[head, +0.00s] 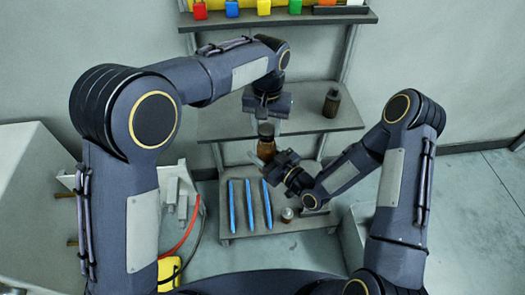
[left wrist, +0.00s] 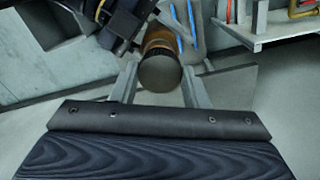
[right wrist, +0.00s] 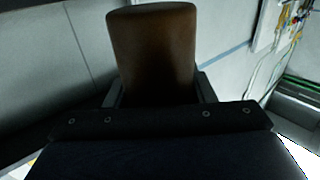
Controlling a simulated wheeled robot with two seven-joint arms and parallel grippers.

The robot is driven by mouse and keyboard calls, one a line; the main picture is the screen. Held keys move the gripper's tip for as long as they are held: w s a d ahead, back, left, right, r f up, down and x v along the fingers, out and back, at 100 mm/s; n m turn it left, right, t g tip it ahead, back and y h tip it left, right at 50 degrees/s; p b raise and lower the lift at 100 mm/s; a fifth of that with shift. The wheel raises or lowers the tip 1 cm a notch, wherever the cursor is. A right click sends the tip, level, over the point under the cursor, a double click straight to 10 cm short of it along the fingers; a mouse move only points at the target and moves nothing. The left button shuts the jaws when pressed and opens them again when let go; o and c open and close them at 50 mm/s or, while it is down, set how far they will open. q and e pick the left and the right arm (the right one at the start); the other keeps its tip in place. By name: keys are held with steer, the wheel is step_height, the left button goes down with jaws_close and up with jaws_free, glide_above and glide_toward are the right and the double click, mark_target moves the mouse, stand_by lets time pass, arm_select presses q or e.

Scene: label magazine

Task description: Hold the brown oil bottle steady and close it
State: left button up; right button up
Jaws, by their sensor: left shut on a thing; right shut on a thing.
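The brown oil bottle (head: 267,149) is held roughly upright in front of the shelves, with a dark round cap (head: 266,130) at its top. My right gripper (head: 279,157) is shut on the bottle's body from the right. The brown body (right wrist: 152,50) fills the space between its fingers in the right wrist view. My left gripper (head: 267,121) comes down from above and is shut on the cap. The left wrist view looks onto the cap's flat top (left wrist: 160,73) between the two fingers. How tightly the cap sits on the neck cannot be seen.
Another dark bottle (head: 332,103) stands on the middle shelf (head: 312,122) at right. Several blue strips (head: 249,205) and a small jar (head: 287,214) are on the lower shelf. Coloured items (head: 232,9) line the top shelf. Cables and a yellow object (head: 169,272) are at lower left.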

mark_target(266, 150)
stand_by(0.7)
arm_select(q)
steer(key=shift+f, duration=0.85)
steer(key=shift+f, duration=0.55)
